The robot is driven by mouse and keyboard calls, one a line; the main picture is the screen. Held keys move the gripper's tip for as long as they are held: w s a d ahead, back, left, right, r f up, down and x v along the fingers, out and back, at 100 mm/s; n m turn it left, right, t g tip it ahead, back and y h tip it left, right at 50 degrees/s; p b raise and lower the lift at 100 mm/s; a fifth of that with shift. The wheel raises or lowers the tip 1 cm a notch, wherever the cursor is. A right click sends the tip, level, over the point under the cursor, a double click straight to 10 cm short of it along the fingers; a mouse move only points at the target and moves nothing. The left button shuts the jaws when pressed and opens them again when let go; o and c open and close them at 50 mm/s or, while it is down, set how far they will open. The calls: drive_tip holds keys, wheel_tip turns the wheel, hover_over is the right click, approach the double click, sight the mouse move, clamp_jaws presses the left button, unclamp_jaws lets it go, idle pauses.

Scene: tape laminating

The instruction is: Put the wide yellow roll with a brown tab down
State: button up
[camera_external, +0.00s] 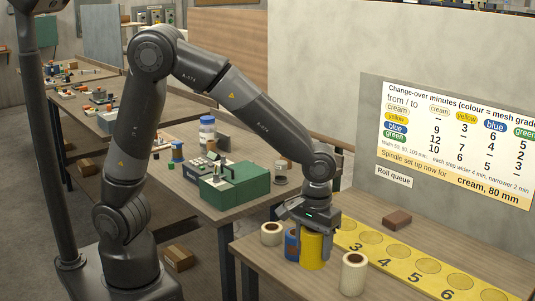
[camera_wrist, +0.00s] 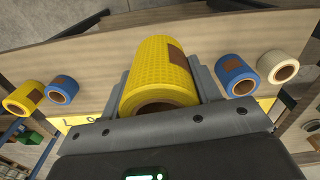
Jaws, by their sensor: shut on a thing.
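The wide yellow roll (camera_external: 312,254) is upright between the fingers of my gripper (camera_external: 311,232), which is shut on it from above. In the wrist view the roll (camera_wrist: 155,72) fills the space between the fingers (camera_wrist: 162,90), and its brown tab (camera_wrist: 177,53) shows on its side. Whether its lower end touches the bench cannot be told. A yellow strip (camera_external: 400,262) with numbered round spots lies on the bench (camera_external: 262,262); 3, 4, 5 and 6 are readable.
A blue roll (camera_external: 291,245) and a cream roll (camera_external: 271,234) stand close left of the held roll; another cream roll (camera_external: 353,274) stands to its right. The wrist view also shows a smaller yellow roll (camera_wrist: 22,98). A brown block (camera_external: 397,219) lies behind the strip. The visible numbered spots look empty.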

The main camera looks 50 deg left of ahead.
drive_tip(key=w+a+r+n, duration=0.1)
drive_tip(key=w+a+n, duration=0.1)
drive_tip(key=w+a, duration=0.35)
drive_tip(key=w+a+r+n, duration=0.1)
drive_tip(key=w+a+r, duration=0.15)
drive_tip(key=w, duration=0.65)
drive_tip(key=w+a+r+n, duration=0.1)
drive_tip(key=w+a+n, duration=0.1)
drive_tip(key=w+a, duration=0.55)
drive_tip(key=w+a+n, duration=0.1)
drive_tip(key=w+a, duration=0.4)
drive_tip(key=a, duration=0.5)
drive_tip(key=w+a+r+n, duration=0.1)
drive_tip(key=w+a+n, duration=0.15)
drive_tip(key=a, duration=1.15)
drive_tip(key=w+a+r+n, duration=0.1)
drive_tip(key=w+a, duration=0.2)
drive_tip(key=a, duration=1.1)
drive_tip(key=a+f, duration=0.2)
drive_tip(key=a, duration=0.2)
drive_tip(key=a+f, duration=0.3)
drive_tip(key=a, duration=0.1)
drive_tip(key=w+a+f, duration=0.1)
drive_tip(key=a+f, duration=0.1)
drive_tip(key=a, duration=0.1)
drive_tip(key=shift+a+f, duration=0.4)
drive_tip(key=shift+f, duration=1.75)
drive_tip(key=shift+f, duration=0.1)
